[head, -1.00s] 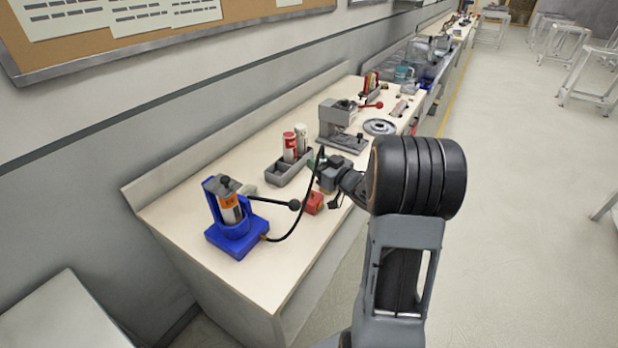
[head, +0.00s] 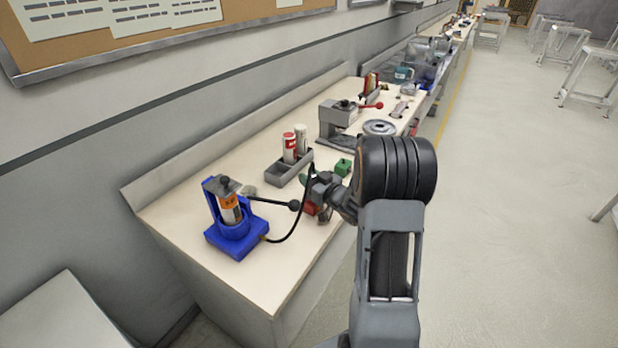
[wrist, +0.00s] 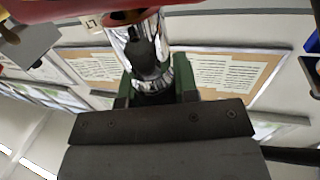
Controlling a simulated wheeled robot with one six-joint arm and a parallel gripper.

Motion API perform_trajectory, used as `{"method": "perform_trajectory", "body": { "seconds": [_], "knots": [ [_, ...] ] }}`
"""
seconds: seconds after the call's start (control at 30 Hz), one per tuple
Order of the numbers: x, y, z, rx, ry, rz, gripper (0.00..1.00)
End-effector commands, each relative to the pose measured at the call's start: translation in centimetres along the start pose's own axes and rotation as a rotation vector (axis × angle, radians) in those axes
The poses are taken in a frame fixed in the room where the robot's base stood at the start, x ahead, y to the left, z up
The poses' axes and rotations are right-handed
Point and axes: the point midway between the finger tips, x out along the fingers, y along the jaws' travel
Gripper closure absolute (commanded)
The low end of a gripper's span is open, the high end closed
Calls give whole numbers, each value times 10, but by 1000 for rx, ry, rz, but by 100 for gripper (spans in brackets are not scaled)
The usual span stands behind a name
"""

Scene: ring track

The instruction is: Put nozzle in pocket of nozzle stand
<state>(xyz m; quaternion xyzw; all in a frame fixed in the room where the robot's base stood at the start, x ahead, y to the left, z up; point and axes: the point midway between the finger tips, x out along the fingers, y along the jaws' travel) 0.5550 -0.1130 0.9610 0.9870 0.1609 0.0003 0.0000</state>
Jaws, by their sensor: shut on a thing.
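My gripper (head: 313,188) is low over the bench near its front edge. In the wrist view its green jaws (wrist: 155,88) are shut on the nozzle (wrist: 150,38), a shiny metal cylinder with a dark part along it. A black hose (head: 290,230) runs from the blue pump to my gripper. A small red block (head: 311,209), which looks like the nozzle stand, sits just below and partly behind my gripper. Red also shows close to the nozzle's end in the wrist view (wrist: 85,9). The pocket is hidden, and I cannot tell whether nozzle and block touch.
The blue pump (head: 236,238) stands at the near left, its black-knobbed lever (head: 272,202) reaching toward my gripper. A grey tray (head: 288,170) with cans is behind. A green block (head: 343,167), a grey press (head: 336,120) and a round plate (head: 379,127) are farther along the bench.

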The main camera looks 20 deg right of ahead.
Motion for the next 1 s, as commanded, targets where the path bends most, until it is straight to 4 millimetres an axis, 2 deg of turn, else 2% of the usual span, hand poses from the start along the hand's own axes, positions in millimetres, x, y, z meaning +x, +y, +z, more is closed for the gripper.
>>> {"method": "perform_trajectory", "body": {
  "seconds": [0.17, 0.2, 0.43, 0.8, 1.0],
  "knots": [
    [0, 0, 6, 0, 0, 0, 100],
    [0, 0, 4, 0, 0, 0, 69],
    [0, 0, 4, 0, -1, 0, 47],
    [0, 0, 1, 1, -1, 0, 46],
    [-36, 1, 4, -2, 0, 5, 46]
  ]
}}
